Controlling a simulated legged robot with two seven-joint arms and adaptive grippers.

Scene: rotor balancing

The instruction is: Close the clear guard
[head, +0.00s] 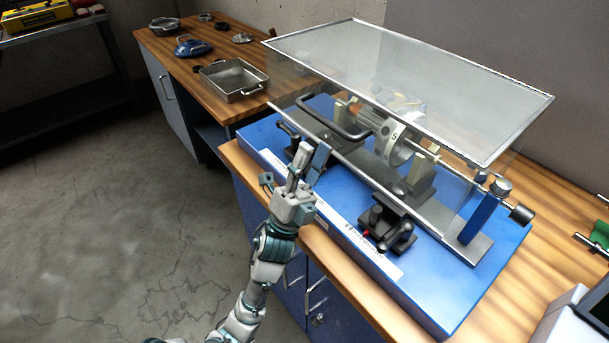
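The clear guard (420,80) is a see-through box with a metal-framed top, over the rotor (393,142) on the blue base (420,290). A dark bar handle (345,124) is on its front side, above a long metal lower rail. I cannot tell whether that rail touches the base. My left gripper (311,150) is in front of the guard, below and left of the handle, fingers pointing up. Its two fingers are apart with nothing seen between them. It looks clear of the handle, though the depth gap is hard to judge. My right gripper is out of view.
Black clamps (388,228) stand on the base's front edge, close to the guard. A metal tray (234,79) and small parts lie on the wooden bench at the back left. A grey device (580,318) is at the lower right. The floor at left is clear.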

